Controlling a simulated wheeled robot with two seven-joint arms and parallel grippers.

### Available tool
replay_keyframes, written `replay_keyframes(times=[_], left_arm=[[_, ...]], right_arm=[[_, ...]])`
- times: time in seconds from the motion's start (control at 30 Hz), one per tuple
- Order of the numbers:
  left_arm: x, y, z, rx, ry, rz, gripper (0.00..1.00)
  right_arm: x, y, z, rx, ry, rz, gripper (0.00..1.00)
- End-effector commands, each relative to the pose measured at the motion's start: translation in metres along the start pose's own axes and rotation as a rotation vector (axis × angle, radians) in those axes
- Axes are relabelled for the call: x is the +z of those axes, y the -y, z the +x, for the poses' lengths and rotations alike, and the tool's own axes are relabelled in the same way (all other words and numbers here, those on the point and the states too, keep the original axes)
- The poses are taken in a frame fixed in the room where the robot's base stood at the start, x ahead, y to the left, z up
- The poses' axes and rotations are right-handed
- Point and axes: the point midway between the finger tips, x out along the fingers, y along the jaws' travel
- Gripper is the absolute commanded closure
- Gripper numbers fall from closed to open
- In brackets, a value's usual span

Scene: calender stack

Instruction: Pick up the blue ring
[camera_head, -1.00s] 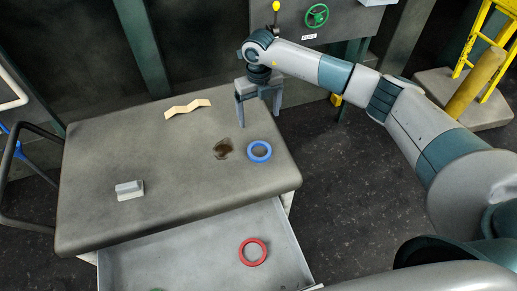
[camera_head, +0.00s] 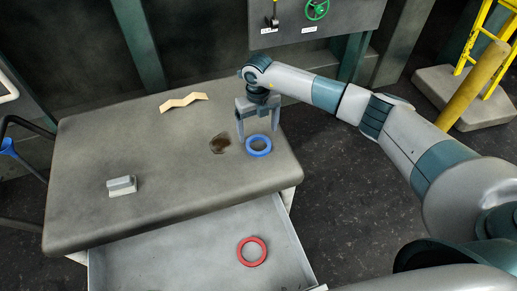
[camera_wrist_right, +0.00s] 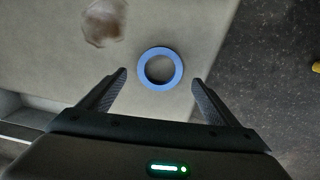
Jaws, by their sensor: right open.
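The blue ring (camera_head: 258,153) lies flat on the grey table top near its right edge. My right gripper (camera_head: 258,138) is open and empty, pointing down above the ring. In the head view its fingers stand just behind and to either side of the ring's far part. In the right wrist view the blue ring (camera_wrist_right: 160,84) shows whole, just ahead of and between the two open fingers (camera_wrist_right: 160,84). I cannot tell the exact height of the fingertips over the table. My left gripper is not in view.
On the table (camera_head: 90,150) are a dark brown stain (camera_head: 220,143), a zigzag wooden piece (camera_head: 183,102) and a small grey block (camera_head: 122,186). An open drawer (camera_head: 170,262) below the front edge holds a red ring (camera_head: 252,251). A panel with a green wheel (camera_head: 317,9) stands behind.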

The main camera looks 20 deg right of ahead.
Motion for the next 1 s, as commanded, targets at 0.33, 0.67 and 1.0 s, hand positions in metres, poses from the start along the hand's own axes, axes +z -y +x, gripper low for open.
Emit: replay_keyframes(times=[0.33,0.67,1.0], left_arm=[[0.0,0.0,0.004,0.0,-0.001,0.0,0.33],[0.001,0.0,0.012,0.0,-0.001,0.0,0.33],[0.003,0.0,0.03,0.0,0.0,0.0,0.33]], right_arm=[[0.0,0.0,0.007,0.001,0.001,-0.001,0.16],[-0.002,0.0,0.025,0.0,0.0,-0.001,0.16],[-0.002,0.0,0.059,0.001,0.001,-0.001,0.16]])
